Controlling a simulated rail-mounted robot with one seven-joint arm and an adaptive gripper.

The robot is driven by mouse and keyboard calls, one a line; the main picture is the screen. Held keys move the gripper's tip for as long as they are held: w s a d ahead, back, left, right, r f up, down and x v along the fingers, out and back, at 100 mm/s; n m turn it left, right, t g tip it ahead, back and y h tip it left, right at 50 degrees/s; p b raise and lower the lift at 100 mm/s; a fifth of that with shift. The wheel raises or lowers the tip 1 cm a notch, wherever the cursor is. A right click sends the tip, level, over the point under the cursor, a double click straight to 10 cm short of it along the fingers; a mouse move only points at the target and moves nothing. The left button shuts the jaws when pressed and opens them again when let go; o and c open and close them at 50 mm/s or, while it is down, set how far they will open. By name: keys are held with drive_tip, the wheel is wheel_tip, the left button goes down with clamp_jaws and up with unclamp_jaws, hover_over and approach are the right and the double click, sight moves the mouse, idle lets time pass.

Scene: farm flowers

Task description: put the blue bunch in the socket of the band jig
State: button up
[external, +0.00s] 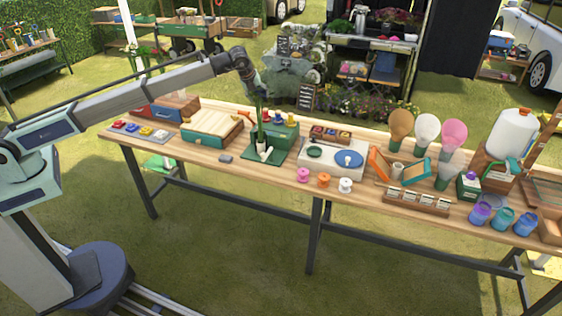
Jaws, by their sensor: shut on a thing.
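My gripper (260,112) points down over a green base (281,156) left of the table's middle. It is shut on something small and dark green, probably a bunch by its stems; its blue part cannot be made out. The green base, which seems to be the band jig, has a small white upright piece (264,153) just below my gripper. Whether the held thing is inside a socket cannot be told at this size. Behind it, a green box (284,131) carries red, yellow and blue pieces.
A wooden-topped green box (205,127) stands left of the jig, with coloured pieces on a grey board (150,135) farther left. A white unit with a blue disc (348,159) and several spools (324,180) are to the right. A small grey block (225,158) lies in front.

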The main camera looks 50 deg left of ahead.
sight(259, 109)
drive_tip(key=shift+f+p, duration=0.7)
drive_tip(key=shift+f, duration=2.15)
drive_tip(key=o, duration=1.6)
drive_tip(key=shift+f, duration=0.15)
drive_tip(key=shift+c, duration=0.2)
drive_tip(key=b+v, duration=0.3)
drive_tip(key=v, duration=0.9)
drive_tip(key=shift+s, duration=0.1)
